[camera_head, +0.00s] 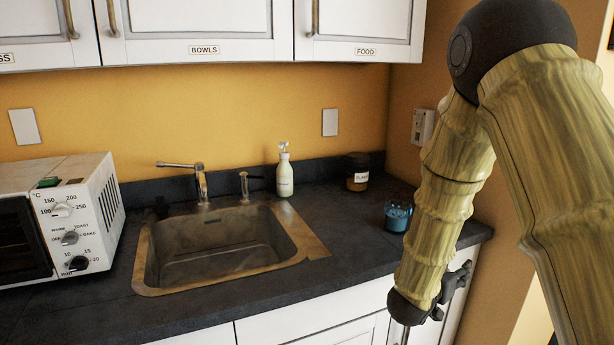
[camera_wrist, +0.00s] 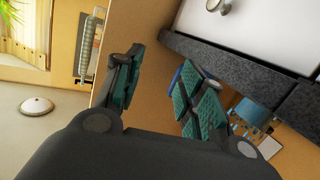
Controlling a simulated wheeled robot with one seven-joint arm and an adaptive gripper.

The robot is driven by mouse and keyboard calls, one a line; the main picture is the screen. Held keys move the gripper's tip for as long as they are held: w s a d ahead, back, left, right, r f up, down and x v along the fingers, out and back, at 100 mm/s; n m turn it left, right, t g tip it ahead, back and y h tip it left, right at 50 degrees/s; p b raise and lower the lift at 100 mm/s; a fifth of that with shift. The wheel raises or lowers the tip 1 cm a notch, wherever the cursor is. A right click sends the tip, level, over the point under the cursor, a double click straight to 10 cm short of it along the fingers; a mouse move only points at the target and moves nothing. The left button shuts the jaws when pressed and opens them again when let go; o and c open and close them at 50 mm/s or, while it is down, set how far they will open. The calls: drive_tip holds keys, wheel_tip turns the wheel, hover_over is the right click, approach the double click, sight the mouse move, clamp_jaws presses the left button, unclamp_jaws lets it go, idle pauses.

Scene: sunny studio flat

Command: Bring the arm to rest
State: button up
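My arm reaches down from the upper right in the head view, in front of the counter's right end. My gripper (camera_head: 457,283) shows there only in part, low beside the front edge of the dark counter (camera_head: 350,265); the arm hides some of it. In the wrist view my gripper (camera_wrist: 160,85) has its two teal-padded fingers spread apart. Nothing is between them, only an orange-tan surface beyond. The counter's dark edge (camera_wrist: 245,68) shows past the right finger.
A blue mug (camera_head: 397,216) stands on the counter close to my arm. A dark jar (camera_head: 357,172), a soap bottle (camera_head: 285,174), a sink (camera_head: 220,250) and a toaster oven (camera_head: 85,205) are further left. Wall cabinets (camera_head: 200,30) hang above. A blue object (camera_wrist: 250,112) is unclear in the wrist view.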

drive_tip(key=s+a+f+n+g+y+p, duration=0.15)
drive_tip(key=s+f, duration=0.25)
drive_tip(key=f, duration=0.4)
drive_tip(key=s+a+f+n+g+y+p, duration=0.1)
drive_tip(key=s+a+f+n+y, duration=0.15)
drive_tip(key=s+f, duration=0.4)
drive_tip(key=s+a+f+n+g+y+p, duration=0.1)
drive_tip(key=s+a+f+y, duration=0.15)
drive_tip(key=f, duration=0.75)
drive_tip(key=s+a+f+n+g+y+p, duration=0.1)
drive_tip(key=s+a+f+g+y, duration=0.1)
drive_tip(key=s, duration=0.7)
drive_tip(key=s+a+f+n+g+y+p, duration=0.1)
drive_tip(key=s+f, duration=0.4)
drive_tip(key=s, duration=0.5)
drive_tip(key=s+a+f+n+g+y, duration=0.1)
drive_tip(key=s+a+f+g, duration=0.3)
drive_tip(key=s, duration=0.6)
drive_tip(key=shift+f+y+p, duration=0.25)
drive_tip(key=shift+y+p, duration=0.15)
drive_tip(key=shift+y, duration=0.45)
drive_tip(key=shift+s, duration=0.1)
